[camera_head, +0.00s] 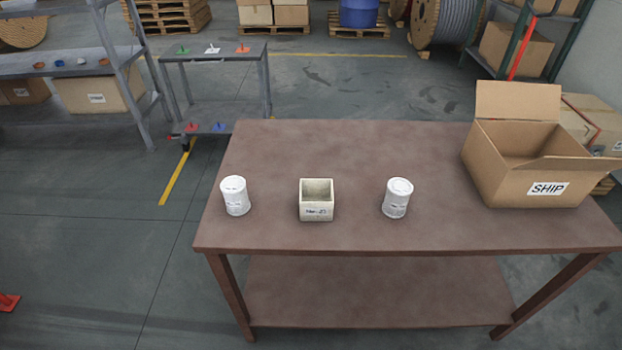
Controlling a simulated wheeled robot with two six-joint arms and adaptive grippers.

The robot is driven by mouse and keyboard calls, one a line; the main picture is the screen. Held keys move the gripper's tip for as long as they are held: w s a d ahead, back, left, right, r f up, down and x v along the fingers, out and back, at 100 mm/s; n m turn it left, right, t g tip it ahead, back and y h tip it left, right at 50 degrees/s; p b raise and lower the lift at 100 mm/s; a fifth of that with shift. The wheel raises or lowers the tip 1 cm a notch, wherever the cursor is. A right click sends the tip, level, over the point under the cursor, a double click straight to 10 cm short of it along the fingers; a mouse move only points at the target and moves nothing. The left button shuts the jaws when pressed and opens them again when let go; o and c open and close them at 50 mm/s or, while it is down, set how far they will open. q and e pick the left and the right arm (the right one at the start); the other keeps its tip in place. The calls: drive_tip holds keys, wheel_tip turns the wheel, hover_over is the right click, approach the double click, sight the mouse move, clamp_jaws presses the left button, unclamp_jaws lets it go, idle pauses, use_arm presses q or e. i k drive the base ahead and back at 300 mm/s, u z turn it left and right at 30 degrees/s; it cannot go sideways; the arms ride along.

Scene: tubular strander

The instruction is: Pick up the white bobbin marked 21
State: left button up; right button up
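Two white cylinders that look like bobbins stand upright on the brown table (430,235). The left white bobbin (235,196) is near the table's left end. Neither of my grippers shows in the head view.
A small open cream box (316,211) with a label stands between the bobbins. An open cardboard box marked SHIP (548,188) stands at the table's right end. A grey cart (215,52) and a shelf (75,65) are behind left. The table's front strip is clear.

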sight(399, 189)
drive_tip(key=k, duration=0.5)
drive_tip(key=u, duration=1.3)
drive_tip(key=i, duration=1)
drive_tip(key=z, duration=1.25)
